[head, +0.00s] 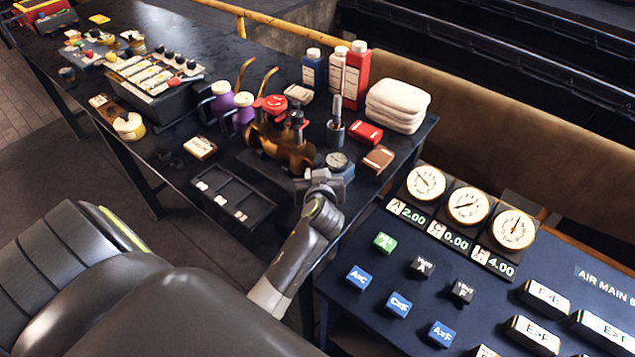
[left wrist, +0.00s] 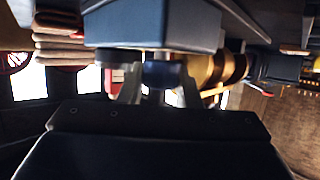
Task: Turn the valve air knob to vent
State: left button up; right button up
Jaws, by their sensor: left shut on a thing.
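A small blue block (head: 349,174) with a round dial on top stands near the table's front edge, right of the brass valve body (head: 284,153) with its red top. My left gripper (head: 316,184) is at the near side of this block. In the left wrist view the blue block (left wrist: 155,25) fills the top, and a dark blue knob (left wrist: 160,73) sits just below it. My left gripper (left wrist: 160,88) is shut on this knob, one finger on each side. The knob's markings and pointer are hidden. My right gripper is not in view.
A black compartment tray (head: 232,205) lies left of my left gripper. A brown box (head: 378,158) and folded towels (head: 398,105) are behind right. A panel with gauges (head: 468,205) and several labelled blocks stands at the right. Purple jugs (head: 222,103) stand behind the tray.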

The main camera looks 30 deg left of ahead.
pick_arm(q)
jog(key=shift+n+g+y+b, duration=0.3)
jog(key=shift+n+b, duration=0.05)
jog(key=shift+n, duration=0.05)
jog(key=o, duration=1)
jog(key=shift+c, duration=0.2)
